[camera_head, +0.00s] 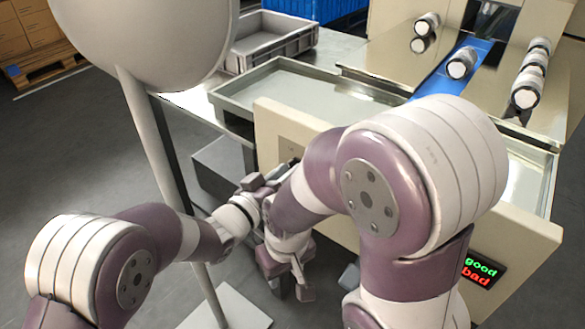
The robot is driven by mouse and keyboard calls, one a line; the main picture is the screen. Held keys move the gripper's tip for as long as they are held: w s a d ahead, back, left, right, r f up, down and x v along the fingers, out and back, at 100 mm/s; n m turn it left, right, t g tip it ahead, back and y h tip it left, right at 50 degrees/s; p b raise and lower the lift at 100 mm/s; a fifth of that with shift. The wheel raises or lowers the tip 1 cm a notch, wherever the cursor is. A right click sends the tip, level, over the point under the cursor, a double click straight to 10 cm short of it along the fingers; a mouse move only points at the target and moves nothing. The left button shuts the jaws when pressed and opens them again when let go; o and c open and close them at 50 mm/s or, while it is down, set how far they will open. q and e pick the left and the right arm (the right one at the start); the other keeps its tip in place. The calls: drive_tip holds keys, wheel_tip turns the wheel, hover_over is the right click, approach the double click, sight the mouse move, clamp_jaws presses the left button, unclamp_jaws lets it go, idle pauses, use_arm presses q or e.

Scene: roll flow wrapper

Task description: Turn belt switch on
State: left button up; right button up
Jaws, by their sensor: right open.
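The machine's cream front panel (275,130) stands ahead of me. A small dark part shows on it just by my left gripper, but the arms cover most of that spot and I cannot tell if it is the belt switch. My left gripper (263,184) is close to the panel, beside my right forearm; its jaw opening is unclear. My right gripper (287,276) points down below it, open, with nothing seen between its fingers. The blue belt (437,84) runs at the back right, with a white roll (461,63) on it.
More white rolls (528,85) line the right side. A metal tray (300,90) lies behind the panel, with a grey crate (272,42) behind it. A good/bad sign (478,271) is at lower right. A pale pole (150,130) stands left of the panel.

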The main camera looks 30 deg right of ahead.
use_arm(q)
clamp_jaws()
